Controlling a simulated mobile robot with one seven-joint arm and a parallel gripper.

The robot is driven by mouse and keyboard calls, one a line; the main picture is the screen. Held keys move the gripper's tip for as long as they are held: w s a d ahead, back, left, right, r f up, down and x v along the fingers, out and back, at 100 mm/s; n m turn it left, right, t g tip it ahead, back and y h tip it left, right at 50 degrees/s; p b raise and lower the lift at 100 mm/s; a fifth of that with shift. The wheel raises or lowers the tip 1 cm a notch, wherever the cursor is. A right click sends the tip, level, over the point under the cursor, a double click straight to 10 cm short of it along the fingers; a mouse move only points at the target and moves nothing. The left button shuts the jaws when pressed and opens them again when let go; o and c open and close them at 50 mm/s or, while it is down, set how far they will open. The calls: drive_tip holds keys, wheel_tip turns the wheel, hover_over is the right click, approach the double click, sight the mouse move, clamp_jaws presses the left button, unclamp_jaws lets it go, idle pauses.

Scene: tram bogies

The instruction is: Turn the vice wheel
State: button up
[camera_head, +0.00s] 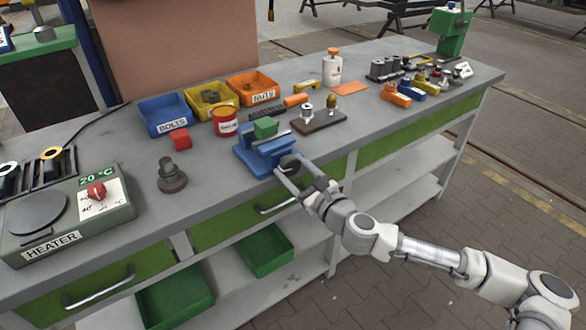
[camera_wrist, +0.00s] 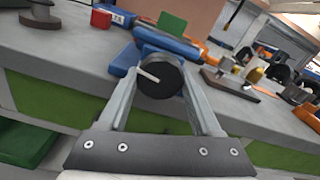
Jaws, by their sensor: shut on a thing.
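The blue vice (camera_head: 258,155) stands at the front edge of the grey workbench. A green block (camera_head: 265,128) sits at its top. The vice wheel (camera_head: 289,164) is a dark round knob on the vice's front, facing me. In the wrist view the wheel (camera_wrist: 160,80) is black with a white line that slants from upper left to lower right. My gripper (camera_head: 284,172) reaches in from the front right. In the wrist view my gripper (camera_wrist: 160,88) has one finger on each side of the wheel and is shut on it. The vice body (camera_wrist: 168,45) shows behind the wheel.
A red block (camera_head: 181,140) and a dark stepped part (camera_head: 171,178) stand left of the vice. A brown board (camera_head: 318,121) with metal parts lies to its right. Bins, a red can (camera_head: 225,122) and a heater (camera_head: 70,213) are also on the bench.

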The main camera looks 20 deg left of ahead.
drive_tip(key=o, duration=1.4)
drive_tip(key=shift+p+v, duration=3.65)
drive_tip(key=shift+v, duration=5.05)
